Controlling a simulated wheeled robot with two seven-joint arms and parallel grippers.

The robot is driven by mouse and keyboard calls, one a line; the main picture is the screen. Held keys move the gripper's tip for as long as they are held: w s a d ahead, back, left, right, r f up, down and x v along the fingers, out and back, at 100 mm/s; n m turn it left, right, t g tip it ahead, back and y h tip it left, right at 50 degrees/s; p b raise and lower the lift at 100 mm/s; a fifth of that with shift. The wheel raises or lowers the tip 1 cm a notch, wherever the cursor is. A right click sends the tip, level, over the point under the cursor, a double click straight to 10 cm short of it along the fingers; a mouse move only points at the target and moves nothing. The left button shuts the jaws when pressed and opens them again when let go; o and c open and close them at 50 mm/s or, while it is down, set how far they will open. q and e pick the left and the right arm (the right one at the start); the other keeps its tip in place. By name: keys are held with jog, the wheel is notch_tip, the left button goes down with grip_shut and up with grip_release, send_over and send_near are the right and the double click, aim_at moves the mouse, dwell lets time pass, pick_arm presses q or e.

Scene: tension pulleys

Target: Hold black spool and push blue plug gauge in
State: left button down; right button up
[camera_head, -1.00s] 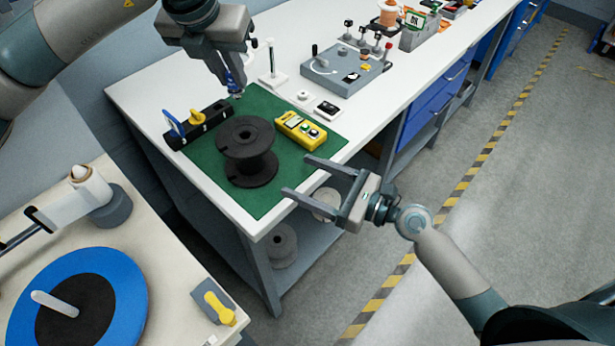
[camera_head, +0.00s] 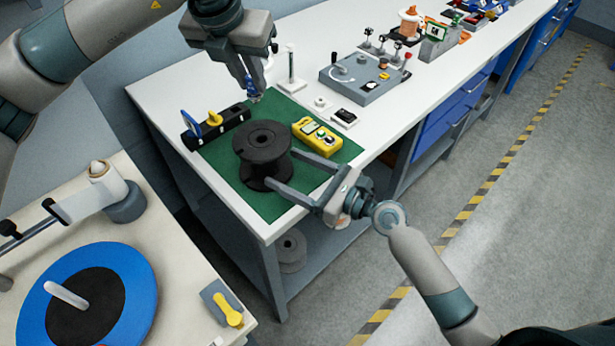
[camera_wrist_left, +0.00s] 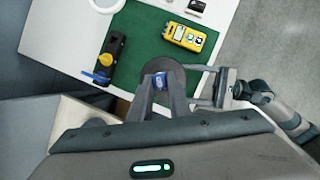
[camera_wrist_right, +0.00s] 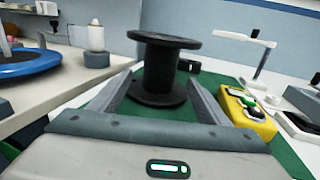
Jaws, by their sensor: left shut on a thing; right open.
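The black spool (camera_head: 262,138) stands upright on the green mat (camera_head: 205,160). My right gripper (camera_head: 281,168) is open at the spool's near right side, with one finger on each side of it. In the right wrist view the spool (camera_wrist_right: 160,72) stands between the open fingers, and I see no firm grip on it. My left gripper (camera_head: 254,92) is shut on the blue plug gauge (camera_wrist_left: 160,79). In the head view it is above the mat's far edge, behind the spool. In the left wrist view the gauge shows over the spool's top; its lower end is hidden.
A yellow device (camera_head: 317,138) lies right of the spool. A black block (camera_head: 215,126) with blue and yellow handles lies to its left. A grey control box (camera_head: 364,78) stands farther back. Another table (camera_head: 185,270) with a blue disc (camera_head: 138,272) is at lower left.

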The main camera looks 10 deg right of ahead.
aim_at(276, 163)
jog(key=shift+x, duration=2.15)
jog(key=shift+c, duration=0.7)
jog(key=c, duration=1.1)
